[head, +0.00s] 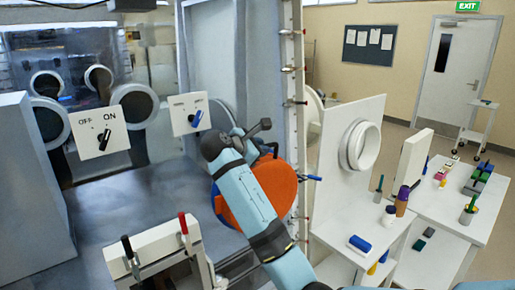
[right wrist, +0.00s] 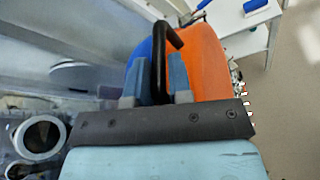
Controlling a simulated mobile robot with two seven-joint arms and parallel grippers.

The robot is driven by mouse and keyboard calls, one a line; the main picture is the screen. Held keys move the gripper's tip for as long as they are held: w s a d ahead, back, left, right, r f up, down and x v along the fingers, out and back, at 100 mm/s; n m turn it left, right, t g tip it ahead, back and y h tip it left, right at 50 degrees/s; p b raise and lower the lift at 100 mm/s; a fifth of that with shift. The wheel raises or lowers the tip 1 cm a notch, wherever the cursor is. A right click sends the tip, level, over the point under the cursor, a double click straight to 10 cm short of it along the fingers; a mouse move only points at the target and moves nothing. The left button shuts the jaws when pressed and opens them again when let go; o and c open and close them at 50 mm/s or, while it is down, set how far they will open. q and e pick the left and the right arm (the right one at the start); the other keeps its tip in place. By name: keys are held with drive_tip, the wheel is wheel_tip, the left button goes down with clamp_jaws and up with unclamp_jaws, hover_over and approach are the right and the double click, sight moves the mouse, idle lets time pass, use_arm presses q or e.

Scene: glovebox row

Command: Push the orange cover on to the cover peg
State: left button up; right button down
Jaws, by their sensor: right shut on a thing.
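The round orange cover (head: 280,190) with a blue edge is upright near the glovebox's right side, partly hidden behind my right arm in the head view. In the right wrist view the cover (right wrist: 203,62) fills the upper middle, with a dark bar handle (right wrist: 173,36) standing out from it. My right gripper (right wrist: 153,88) is shut on that handle, a blue finger on each side. A short blue-ended rod (head: 310,178) sticks out just right of the cover; I cannot tell whether it is the cover peg. My left gripper is out of view.
A tall metal post with fittings (head: 293,60) stands right behind the cover. A white panel with a round port (head: 345,125) and a white table (head: 350,262) with small items are to the right. A white box with red and black handles (head: 155,240) is at lower left.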

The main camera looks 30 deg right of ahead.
drive_tip(key=shift+s, duration=0.3)
drive_tip(key=shift+s, duration=0.55)
drive_tip(key=shift+s+d+r, duration=0.15)
drive_tip(key=shift+s, duration=0.3)
drive_tip(key=shift+s+d+r, duration=0.1)
drive_tip(key=shift+s, duration=0.35)
drive_tip(key=s, duration=0.8)
drive_tip(key=shift+d+r, duration=0.2)
drive_tip(key=shift+r, duration=0.2)
idle(0.4)
drive_tip(key=shift+s+f, duration=0.1)
drive_tip(key=shift+s, duration=0.1)
